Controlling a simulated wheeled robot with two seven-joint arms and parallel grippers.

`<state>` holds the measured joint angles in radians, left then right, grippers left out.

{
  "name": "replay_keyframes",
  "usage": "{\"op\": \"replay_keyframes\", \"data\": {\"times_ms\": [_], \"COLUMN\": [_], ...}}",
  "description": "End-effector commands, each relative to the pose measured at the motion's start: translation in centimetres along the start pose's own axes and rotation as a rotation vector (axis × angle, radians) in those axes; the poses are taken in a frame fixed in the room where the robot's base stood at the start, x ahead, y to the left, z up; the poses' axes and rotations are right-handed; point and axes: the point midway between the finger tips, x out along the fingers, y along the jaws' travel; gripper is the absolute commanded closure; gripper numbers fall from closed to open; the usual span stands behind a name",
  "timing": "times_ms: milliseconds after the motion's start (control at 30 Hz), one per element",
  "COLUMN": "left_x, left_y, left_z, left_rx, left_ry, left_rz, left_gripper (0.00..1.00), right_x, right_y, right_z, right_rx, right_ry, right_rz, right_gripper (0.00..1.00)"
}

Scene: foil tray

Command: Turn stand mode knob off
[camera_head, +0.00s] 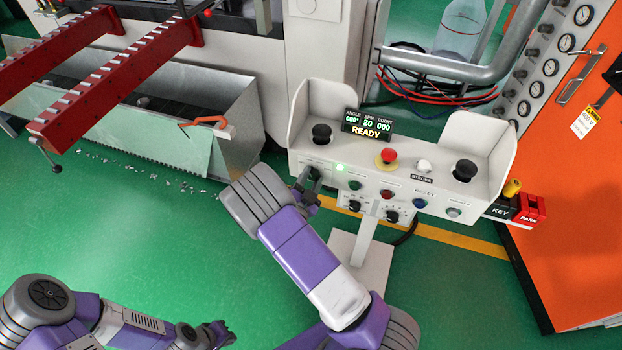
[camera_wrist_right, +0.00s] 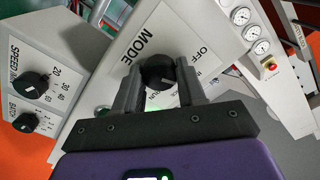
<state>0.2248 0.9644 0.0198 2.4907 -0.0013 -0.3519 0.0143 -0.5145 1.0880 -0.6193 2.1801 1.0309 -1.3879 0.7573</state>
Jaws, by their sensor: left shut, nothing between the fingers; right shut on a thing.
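The control stand (camera_head: 380,172) is a pale console on a post, right of centre in the head view. The black mode knob (camera_wrist_right: 157,72) sits under the label MODE in the right wrist view, with OFF to its right and RUN below, partly covered. My right gripper (camera_wrist_right: 160,88) is shut on this knob, one finger on each side. In the head view my right gripper (camera_head: 307,186) is at the console's left front face, and largely hides the knob. The pointer direction is not clear. My left gripper (camera_head: 222,334) is shut and empty, low over the green floor.
The console carries black palm buttons, a red mushroom button (camera_head: 387,156) and a display (camera_head: 366,125) reading READY. A green lamp (camera_head: 340,168) glows beside my right gripper. An orange cabinet (camera_head: 570,220) stands right, red rails (camera_head: 100,85) and a metal bin (camera_head: 235,120) left.

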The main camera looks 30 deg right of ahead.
Motion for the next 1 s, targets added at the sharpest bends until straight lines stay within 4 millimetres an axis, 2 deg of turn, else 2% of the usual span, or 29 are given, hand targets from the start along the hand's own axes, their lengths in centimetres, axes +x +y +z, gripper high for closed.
{"op": "replay_keyframes", "data": {"times_ms": [167, 700, 1000], "left_x": [-0.2, -1.6, -2.1], "left_y": [0.1, 0.6, 0.8], "left_z": [0.0, 0.1, 0.1], "left_rx": [0.0, 0.0, 0.0], "left_ry": [0.0, 0.0, 0.0], "left_rz": [0.0, 0.0, 0.0], "left_gripper": [1.0, 1.0, 1.0], "right_x": [-0.1, -0.1, -0.1], "right_y": [0.0, 0.0, 0.0], "right_z": [0.0, 0.0, 0.1], "right_rx": [-0.07, -0.483, -0.642], "right_ry": [-0.002, -0.003, -0.004], "right_rz": [-0.001, 0.0, 0.0], "right_gripper": [0.91, 0.91, 0.91]}}
